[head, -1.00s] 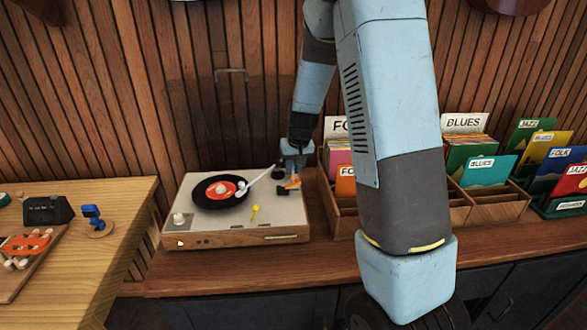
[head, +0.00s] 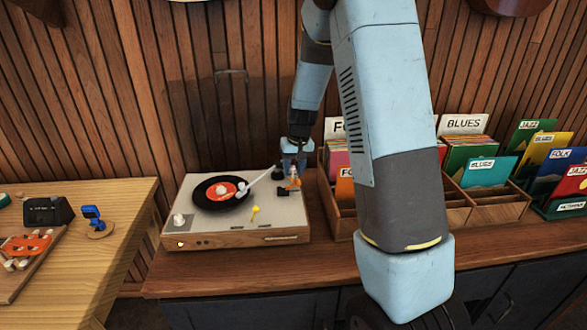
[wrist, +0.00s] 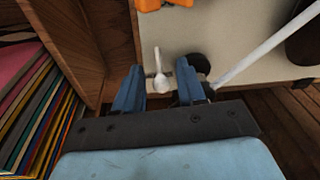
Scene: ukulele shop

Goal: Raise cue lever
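A record player (head: 215,236) with a black record (head: 207,198) and a white tonearm (head: 259,178) stands on the wooden counter. My gripper (head: 292,170) is at its back right corner, beside the tonearm's base. In the wrist view, my gripper's two blue fingers (wrist: 158,82) are open. A small white lever with a rounded end, apparently the cue lever (wrist: 160,72), lies between them with gaps on both sides. The right finger is close to the dark tonearm base (wrist: 199,63); I cannot tell whether they touch. In the head view, my gripper hides this lever.
An orange piece (head: 294,184) on a black base is close by on the deck. Wooden record bins (head: 472,213) are close on the right, and the slatted wall (head: 225,100) is behind.

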